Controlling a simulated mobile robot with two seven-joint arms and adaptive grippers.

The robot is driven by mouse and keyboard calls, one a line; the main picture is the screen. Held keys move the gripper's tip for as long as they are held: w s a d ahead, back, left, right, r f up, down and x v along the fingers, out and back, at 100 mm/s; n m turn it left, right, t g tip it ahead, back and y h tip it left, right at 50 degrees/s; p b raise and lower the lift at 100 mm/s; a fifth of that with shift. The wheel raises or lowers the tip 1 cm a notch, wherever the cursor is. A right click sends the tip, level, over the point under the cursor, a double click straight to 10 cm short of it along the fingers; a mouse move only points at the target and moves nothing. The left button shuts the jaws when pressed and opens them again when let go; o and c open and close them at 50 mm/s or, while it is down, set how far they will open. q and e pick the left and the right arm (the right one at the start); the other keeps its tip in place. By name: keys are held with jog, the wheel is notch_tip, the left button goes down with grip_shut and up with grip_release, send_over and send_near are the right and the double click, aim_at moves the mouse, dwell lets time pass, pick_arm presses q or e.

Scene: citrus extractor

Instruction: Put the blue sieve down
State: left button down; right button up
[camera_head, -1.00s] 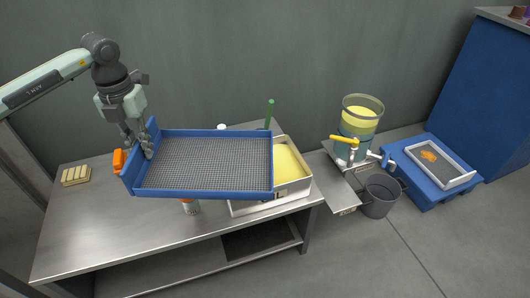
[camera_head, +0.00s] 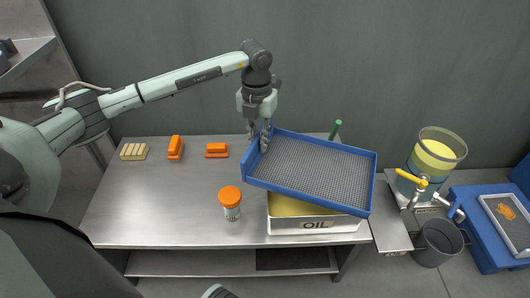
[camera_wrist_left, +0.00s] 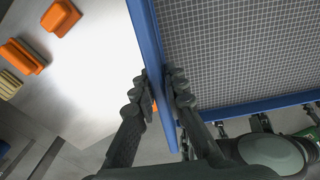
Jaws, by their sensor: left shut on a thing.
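The blue sieve (camera_head: 325,169), a shallow blue-rimmed tray with a grey mesh floor, is over the white OIL box (camera_head: 318,226) in the head view, covering much of its top. My left gripper (camera_head: 258,140) is shut on the sieve's left wall. In the left wrist view the fingers (camera_wrist_left: 162,98) sit on either side of the blue wall, with the sieve mesh (camera_wrist_left: 245,55) to the right. Whether the sieve touches the box cannot be told. Yellow shows inside the box at its left. My right gripper is not in view.
A green upright (camera_head: 335,130) rises behind the sieve. A yellow-filled tank (camera_head: 432,158), dark bucket (camera_head: 437,242) and blue crate (camera_head: 480,225) are at right.

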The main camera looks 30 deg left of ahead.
aim_at(263, 155)
pick_arm(q)
jog(key=shift+w+d+f, duration=0.35)
jog(key=shift+d+f, duration=0.05)
jog(key=shift+d, duration=0.05)
jog(key=shift+f, duration=0.35)
notch_tip(263, 155, down, 3)
jog(key=shift+f, duration=0.2)
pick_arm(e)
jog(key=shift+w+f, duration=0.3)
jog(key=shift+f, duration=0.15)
pick_arm(q)
jog(key=shift+f, duration=0.35)
jog(key=shift+f+b, duration=0.15)
jog(key=shift+b, duration=0.15)
jog(key=c, duration=1.6)
grip_release()
jog(key=shift+o, duration=0.2)
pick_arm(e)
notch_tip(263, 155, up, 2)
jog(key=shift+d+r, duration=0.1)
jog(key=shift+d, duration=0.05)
